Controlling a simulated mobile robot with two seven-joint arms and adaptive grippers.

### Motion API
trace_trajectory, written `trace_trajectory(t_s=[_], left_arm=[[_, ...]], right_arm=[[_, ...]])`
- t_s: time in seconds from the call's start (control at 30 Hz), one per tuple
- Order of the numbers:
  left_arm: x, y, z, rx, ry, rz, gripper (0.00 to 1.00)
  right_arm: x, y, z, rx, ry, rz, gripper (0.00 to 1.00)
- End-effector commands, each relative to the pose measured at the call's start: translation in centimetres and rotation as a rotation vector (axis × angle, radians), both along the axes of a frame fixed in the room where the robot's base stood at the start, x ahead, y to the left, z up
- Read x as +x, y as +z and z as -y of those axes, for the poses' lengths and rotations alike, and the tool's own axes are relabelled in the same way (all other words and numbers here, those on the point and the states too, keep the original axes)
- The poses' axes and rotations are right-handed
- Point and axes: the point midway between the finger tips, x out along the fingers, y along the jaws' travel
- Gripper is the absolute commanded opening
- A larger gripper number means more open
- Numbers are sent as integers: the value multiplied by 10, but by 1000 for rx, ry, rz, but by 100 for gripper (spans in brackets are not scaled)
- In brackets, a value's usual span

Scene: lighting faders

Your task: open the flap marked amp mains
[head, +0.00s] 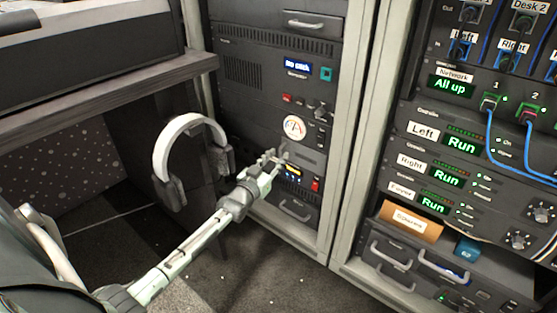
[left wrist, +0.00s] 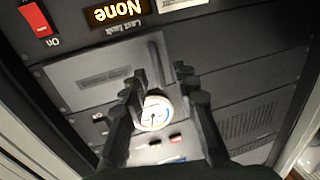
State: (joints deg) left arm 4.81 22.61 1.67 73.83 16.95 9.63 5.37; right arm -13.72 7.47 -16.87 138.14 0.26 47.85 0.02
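A grey flap (left wrist: 100,78) on the rack front fills the middle left of the left wrist view, which shows the rack upside down. Its small dark label is too blurred to read. A slim upright bar handle (left wrist: 157,58) sits at the flap's right edge and the flap looks shut. My left gripper (left wrist: 162,76) is open, with its fingertips on either side of the handle's line; I cannot tell whether they touch it. In the head view the left gripper (head: 273,160) is at the rack front and partly hides the flap (head: 307,156). My right gripper is not in view.
A lit amber display (left wrist: 115,12) and red switch (left wrist: 35,18) lie close to the flap. Headphones (head: 190,125) hang from the desk (head: 110,85), close to my left arm. A second rack (head: 425,115) stands right.

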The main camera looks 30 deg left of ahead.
Motion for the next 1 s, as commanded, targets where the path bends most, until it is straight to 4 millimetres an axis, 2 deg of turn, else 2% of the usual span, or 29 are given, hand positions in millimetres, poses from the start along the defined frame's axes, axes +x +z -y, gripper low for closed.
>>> trace_trajectory(t_s=[0.1, 0.4, 0.63, 1.0], left_arm=[[9, 0, -1, 0, 0, -1, 29], [10, 0, -1, 1, 0, -2, 28], [10, 0, -1, 1, 0, -2, 0], [10, 0, -1, 1, 0, -1, 0]], right_arm=[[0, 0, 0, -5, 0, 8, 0], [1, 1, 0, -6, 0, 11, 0], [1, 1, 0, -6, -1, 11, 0], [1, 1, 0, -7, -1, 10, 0]])
